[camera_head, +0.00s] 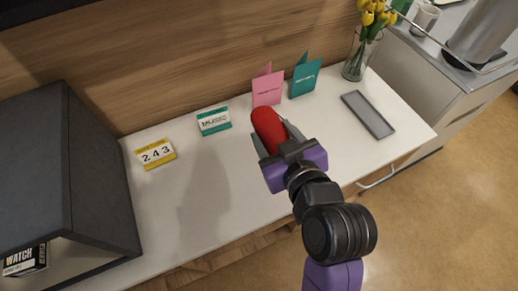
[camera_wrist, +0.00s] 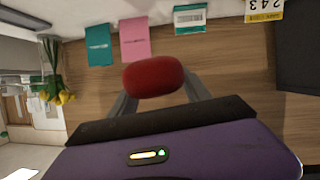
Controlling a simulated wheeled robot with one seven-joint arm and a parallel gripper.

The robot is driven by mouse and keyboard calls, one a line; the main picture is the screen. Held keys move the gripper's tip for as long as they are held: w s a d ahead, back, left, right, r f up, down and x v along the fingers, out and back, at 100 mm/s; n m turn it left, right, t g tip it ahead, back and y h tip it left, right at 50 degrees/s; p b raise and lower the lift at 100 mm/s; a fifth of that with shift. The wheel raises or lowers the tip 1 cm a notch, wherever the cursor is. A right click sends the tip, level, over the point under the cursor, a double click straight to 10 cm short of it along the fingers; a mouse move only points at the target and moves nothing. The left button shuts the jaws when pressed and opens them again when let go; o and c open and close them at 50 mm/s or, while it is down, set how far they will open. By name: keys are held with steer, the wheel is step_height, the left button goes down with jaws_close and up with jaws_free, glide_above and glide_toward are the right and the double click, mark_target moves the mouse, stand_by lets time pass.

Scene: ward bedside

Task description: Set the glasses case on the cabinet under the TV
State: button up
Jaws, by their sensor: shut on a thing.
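The red glasses case (camera_head: 268,128) is held between the fingers of my gripper (camera_head: 275,143), above the white cabinet top (camera_head: 235,185). In the wrist view the red case (camera_wrist: 153,77) sits between the two fingers of my gripper (camera_wrist: 150,95). My gripper is shut on it. The case hangs in the air in front of the pink and teal cards, with a shadow on the surface to its left. The TV is not clearly in view; a dark edge shows at the top left of the head view.
On the cabinet top stand a pink card (camera_head: 267,87), teal card (camera_head: 305,76), music sign (camera_head: 214,121), number sign (camera_head: 156,153), grey tray (camera_head: 368,114) and flower vase (camera_head: 358,58). A dark open box (camera_head: 100,180) stands left. The middle front surface is clear.

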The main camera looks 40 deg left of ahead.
mark_target(261, 180)
steer(key=shift+s+a+r+n+g, duration=0.3)
steer(key=shift+s+a+r, duration=0.1)
steer(key=shift+s+a, duration=0.25)
steer(key=shift+s+a+y, duration=0.2)
steer(key=shift+a+y, duration=0.05)
steer(key=shift+y, duration=0.05)
step_height(261, 180, down, 20)
steer(key=shift+r+b, duration=0.2)
steer(key=shift+b, duration=0.55)
steer(key=shift+f, duration=0.2)
steer(key=o, duration=1.4)
steer(key=shift+o, duration=0.2)
steer(key=shift+r, duration=0.2)
steer(key=v, duration=1.2)
steer(key=shift+r+b, duration=0.1)
steer(key=shift+b, duration=0.3)
